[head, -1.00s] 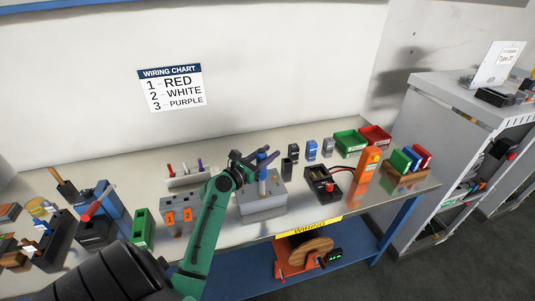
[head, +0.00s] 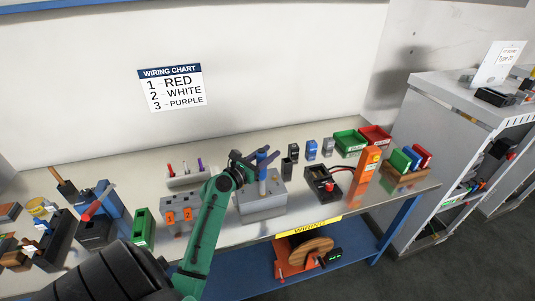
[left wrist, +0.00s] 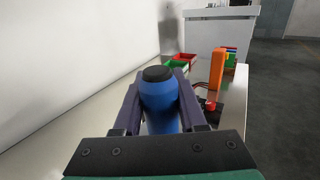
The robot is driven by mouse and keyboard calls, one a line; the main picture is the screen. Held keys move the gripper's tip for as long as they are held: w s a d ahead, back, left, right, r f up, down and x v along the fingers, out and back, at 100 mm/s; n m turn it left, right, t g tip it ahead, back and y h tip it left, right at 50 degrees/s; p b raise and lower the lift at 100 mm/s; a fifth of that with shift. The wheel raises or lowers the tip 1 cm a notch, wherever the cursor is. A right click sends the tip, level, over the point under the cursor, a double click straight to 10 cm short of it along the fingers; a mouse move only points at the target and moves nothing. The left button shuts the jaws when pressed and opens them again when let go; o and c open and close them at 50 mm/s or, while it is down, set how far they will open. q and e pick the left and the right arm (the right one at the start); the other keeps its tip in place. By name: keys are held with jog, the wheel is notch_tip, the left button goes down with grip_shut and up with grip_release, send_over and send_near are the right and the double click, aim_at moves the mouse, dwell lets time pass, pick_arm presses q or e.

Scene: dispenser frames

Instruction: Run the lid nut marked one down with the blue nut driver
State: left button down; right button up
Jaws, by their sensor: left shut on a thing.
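The blue nut driver (head: 262,185) stands upright over the grey box with a lid (head: 263,208) in the middle of the bench. My left gripper (head: 266,160) is shut on the driver's handle. In the left wrist view the blue handle (left wrist: 160,96) with its dark cap sits between the two fingers. The driver's tip, the nut under it and any number mark on the lid cannot be made out. My right gripper is not in view.
An orange-tagged grey box (head: 176,218) stands left of the lid box. A black box with a red knob (head: 322,184) and an orange upright block (head: 366,170) stand to its right. Bins, tool holders and small blocks crowd the bench. A wiring chart (head: 171,88) hangs on the wall.

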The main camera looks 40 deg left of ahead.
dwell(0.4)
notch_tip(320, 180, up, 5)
jog(key=p, duration=0.4)
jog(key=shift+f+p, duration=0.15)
jog(key=shift+p, duration=0.25)
